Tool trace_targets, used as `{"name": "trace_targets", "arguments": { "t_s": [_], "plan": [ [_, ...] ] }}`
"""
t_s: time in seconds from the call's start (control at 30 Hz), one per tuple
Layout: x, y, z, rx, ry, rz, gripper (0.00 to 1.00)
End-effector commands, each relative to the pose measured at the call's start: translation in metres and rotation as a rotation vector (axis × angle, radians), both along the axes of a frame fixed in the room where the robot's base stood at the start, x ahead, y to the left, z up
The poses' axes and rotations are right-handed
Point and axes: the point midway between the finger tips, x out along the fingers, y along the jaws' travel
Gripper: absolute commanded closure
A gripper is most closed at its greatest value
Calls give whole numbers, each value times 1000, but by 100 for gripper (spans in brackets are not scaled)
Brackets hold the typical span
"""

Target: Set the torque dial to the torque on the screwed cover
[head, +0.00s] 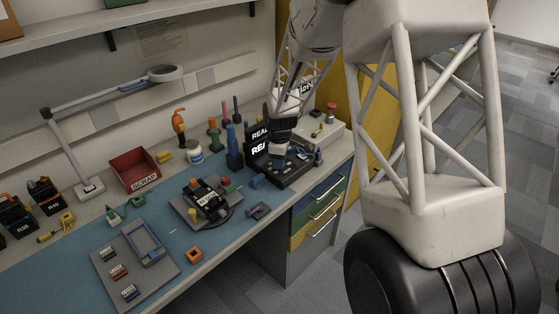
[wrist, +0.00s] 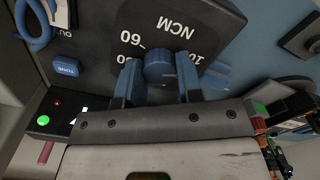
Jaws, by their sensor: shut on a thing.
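In the wrist view the torque dial is a blue knob (wrist: 158,66) on a dark plate (wrist: 205,22). The plate has white lettering: NCM, 60 and other numbers partly covered. My gripper (wrist: 158,80) is shut on the knob, with one blue finger on each side. The exact setting cannot be read. In the head view my gripper (head: 277,163) reaches down to the black station at the bench's right end; the dial is too small to make out there. A dark radio (head: 207,199) sits on a round stand mid-bench. I cannot make out a torque number on any cover.
Behind my gripper stands a black READ sign (head: 260,134). A red SCRAP bin (head: 133,163), a lamp and a grey tray (head: 165,262) with small parts occupy the bench.

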Motion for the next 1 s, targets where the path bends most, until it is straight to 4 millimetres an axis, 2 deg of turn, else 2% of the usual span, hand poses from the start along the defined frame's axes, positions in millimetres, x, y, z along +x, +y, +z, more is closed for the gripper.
{"name": "trace_targets", "arguments": {
  "t_s": [0.37, 1.0],
  "plan": [
    [0, 0, 0, -1, 1, -202, 90],
    [0, -1, 0, -1, 0, -798, 90]
  ]
}}
